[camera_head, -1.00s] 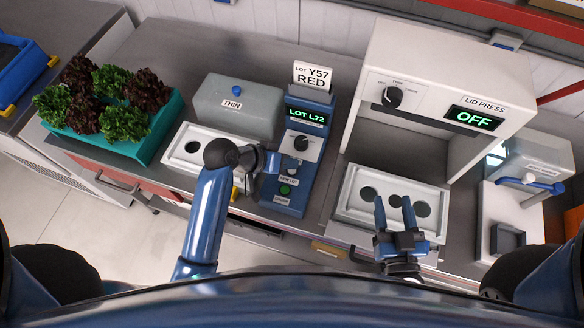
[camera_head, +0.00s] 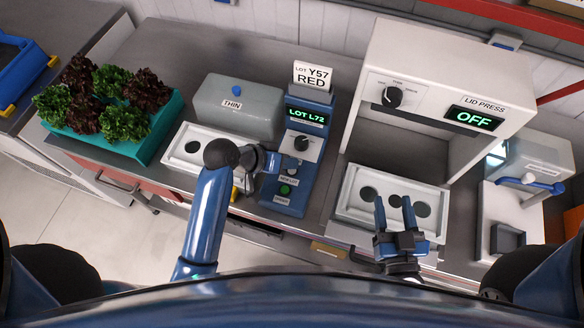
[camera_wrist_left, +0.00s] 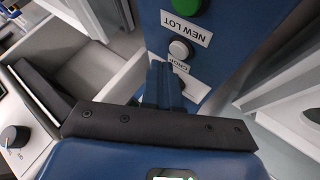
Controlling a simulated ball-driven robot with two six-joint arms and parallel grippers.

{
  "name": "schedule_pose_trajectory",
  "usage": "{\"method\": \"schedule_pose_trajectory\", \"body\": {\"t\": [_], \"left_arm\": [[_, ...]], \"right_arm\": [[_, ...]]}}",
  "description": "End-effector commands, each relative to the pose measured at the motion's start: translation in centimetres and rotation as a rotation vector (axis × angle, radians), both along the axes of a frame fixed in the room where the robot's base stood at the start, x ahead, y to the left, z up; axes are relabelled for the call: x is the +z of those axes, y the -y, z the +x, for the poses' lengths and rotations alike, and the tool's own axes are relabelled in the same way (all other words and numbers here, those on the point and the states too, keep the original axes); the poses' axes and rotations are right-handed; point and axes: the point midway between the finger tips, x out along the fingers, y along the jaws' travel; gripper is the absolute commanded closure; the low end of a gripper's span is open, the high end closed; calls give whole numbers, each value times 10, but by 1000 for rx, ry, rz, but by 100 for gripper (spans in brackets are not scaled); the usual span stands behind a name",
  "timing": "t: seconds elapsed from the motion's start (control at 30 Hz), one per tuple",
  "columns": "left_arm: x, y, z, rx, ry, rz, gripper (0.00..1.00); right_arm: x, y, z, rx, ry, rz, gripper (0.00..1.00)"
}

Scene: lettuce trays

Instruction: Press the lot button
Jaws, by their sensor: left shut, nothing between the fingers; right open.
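The blue lot printer (camera_head: 307,150) stands mid-counter, its green display reading LOT L72. Its white button (camera_wrist_left: 180,50) shows in the left wrist view beside the NEW LOT label (camera_wrist_left: 187,30). A green button (camera_head: 285,190) sits nearer me on the same panel. My left gripper (camera_head: 288,163) is shut and empty over the panel. In the left wrist view its fingertips (camera_wrist_left: 164,80) are close to the white button, partly over the CROP label; I cannot tell whether they touch the panel. My right gripper (camera_head: 394,206) is open and empty in front of the lid press.
A dial (camera_head: 301,143) is on the panel just beyond my left gripper. A sign (camera_head: 313,75) reading LOT Y57 RED stands behind. The lid press (camera_head: 440,80) shows OFF, right. A grey THIN bin (camera_head: 238,105) and teal lettuce tray (camera_head: 160,137) are left.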

Motion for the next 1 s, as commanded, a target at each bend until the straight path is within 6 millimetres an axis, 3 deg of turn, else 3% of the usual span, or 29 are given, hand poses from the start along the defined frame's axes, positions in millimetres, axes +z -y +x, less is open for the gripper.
{"method": "schedule_pose_trajectory", "body": {"t": [1.0], "left_arm": [[-9, 0, 0, 0, 0, 0, 100]], "right_arm": [[-1, 0, 0, 0, 0, 0, 47]]}}
